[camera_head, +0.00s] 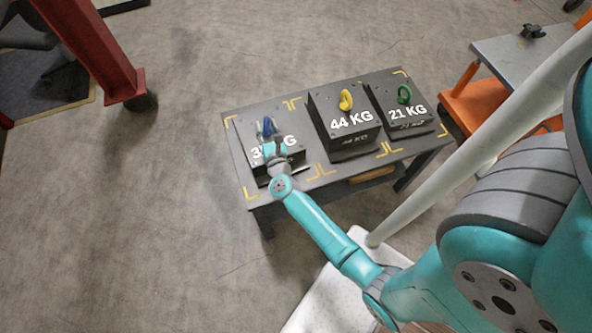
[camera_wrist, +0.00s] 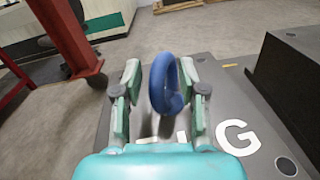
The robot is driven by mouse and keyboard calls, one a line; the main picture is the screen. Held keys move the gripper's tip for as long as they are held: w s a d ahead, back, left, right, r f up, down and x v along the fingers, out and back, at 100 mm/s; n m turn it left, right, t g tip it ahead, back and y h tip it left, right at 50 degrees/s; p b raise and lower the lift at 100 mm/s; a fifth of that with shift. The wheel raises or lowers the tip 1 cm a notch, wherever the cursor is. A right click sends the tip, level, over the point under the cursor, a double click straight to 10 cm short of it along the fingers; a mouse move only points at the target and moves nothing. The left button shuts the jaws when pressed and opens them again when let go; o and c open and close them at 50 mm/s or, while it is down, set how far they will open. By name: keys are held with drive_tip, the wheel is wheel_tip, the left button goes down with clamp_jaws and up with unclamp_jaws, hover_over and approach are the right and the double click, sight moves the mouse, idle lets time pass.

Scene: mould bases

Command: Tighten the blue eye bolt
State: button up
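The blue eye bolt (camera_head: 267,126) stands on the left mould base (camera_head: 290,152), a dark block with partly covered white lettering. My gripper (camera_head: 269,137) is at this bolt, reaching in from the front. In the wrist view, the blue ring (camera_wrist: 166,84) stands upright between the two fingers of my gripper (camera_wrist: 160,92). A gap shows between the left finger and the ring; the right finger is very close to it, and I cannot tell whether they touch. The fingers look open around the ring. The bolt's shank and its seat are hidden.
A block marked 44 KG (camera_head: 338,137) with a yellow eye bolt (camera_head: 346,100) stands to the right. Beyond it is a 21 KG block (camera_head: 398,123) with a green eye bolt (camera_head: 404,94). All stand on a dark table (camera_head: 240,150). A red post (camera_head: 90,45) stands at the upper left.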

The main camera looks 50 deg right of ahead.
drive_tip(key=v, duration=0.7)
drive_tip(key=shift+s+a, duration=0.15)
drive_tip(key=shift+s, duration=0.05)
drive_tip(key=s+a+r+n+t+y, duration=0.1)
drive_tip(key=s+a+r+n+y, duration=0.1)
drive_tip(key=s+a+n, duration=0.3)
drive_tip(key=s+a+r+n+t+y, duration=0.1)
drive_tip(key=s+a+r+n+y, duration=0.2)
drive_tip(key=s+n, duration=0.9)
drive_tip(key=shift+a+r+n+t+y, duration=0.4)
drive_tip(key=shift+a+n, duration=0.95)
drive_tip(key=shift+n, duration=1.05)
drive_tip(key=shift+o, duration=0.2)
drive_tip(key=shift+r, duration=0.1)
